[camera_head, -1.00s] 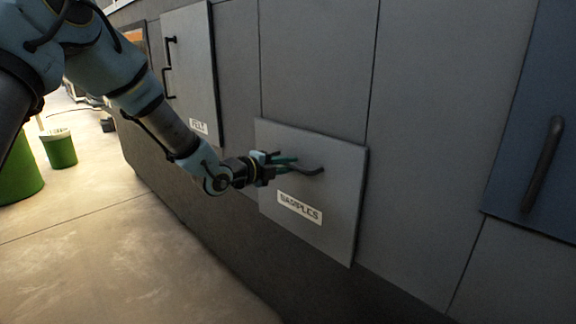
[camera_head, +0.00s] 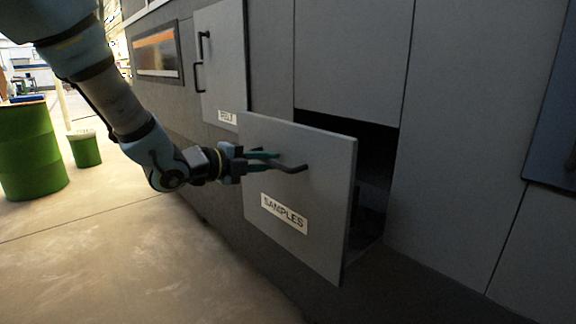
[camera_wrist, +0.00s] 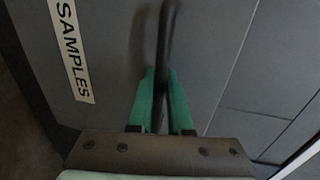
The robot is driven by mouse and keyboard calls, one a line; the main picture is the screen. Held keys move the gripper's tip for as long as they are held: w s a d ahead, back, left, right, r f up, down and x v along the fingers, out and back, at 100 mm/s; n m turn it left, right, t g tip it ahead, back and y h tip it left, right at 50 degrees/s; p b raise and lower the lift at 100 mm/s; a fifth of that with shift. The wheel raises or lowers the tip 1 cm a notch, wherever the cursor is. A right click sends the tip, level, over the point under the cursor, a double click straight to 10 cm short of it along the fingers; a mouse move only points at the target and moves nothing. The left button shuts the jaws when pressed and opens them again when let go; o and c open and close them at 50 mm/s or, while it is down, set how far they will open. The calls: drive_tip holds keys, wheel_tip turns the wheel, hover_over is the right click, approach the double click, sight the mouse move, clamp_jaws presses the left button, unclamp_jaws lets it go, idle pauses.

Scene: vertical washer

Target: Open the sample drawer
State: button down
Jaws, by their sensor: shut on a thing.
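The sample drawer (camera_head: 325,215) is a grey front panel with a white "SAMPLES" label (camera_head: 284,213). It stands out from the machine, with a dark gap behind its top and right side. Its dark bar handle (camera_head: 292,169) is near the panel's upper middle. My gripper (camera_head: 277,160) reaches in from the left and is shut on the handle with its green fingers. In the wrist view the green fingers (camera_wrist: 161,100) sit on either side of the dark handle (camera_wrist: 166,40), and the label (camera_wrist: 72,50) is at the upper left. The drawer's inside is mostly in shadow.
A grey panel with two handles (camera_head: 222,65) is up and left of the drawer. A blue panel (camera_head: 556,120) is at the far right. A green barrel (camera_head: 32,150) and a green bin (camera_head: 85,150) stand at the left. The floor (camera_head: 120,240) in front is clear.

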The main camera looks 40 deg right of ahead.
drive_tip(key=shift+f+v, duration=0.15)
drive_tip(key=shift+v, duration=0.65)
drive_tip(key=shift+f+v, duration=0.2)
drive_tip(key=shift+v, duration=0.6)
drive_tip(key=shift+a, duration=0.1)
drive_tip(key=c, duration=0.9)
unclamp_jaws()
drive_tip(key=shift+o, duration=0.2)
drive_tip(key=b+v, duration=0.1)
drive_tip(key=v, duration=0.9)
drive_tip(key=shift+a, duration=0.35)
drive_tip(key=shift+w, duration=0.1)
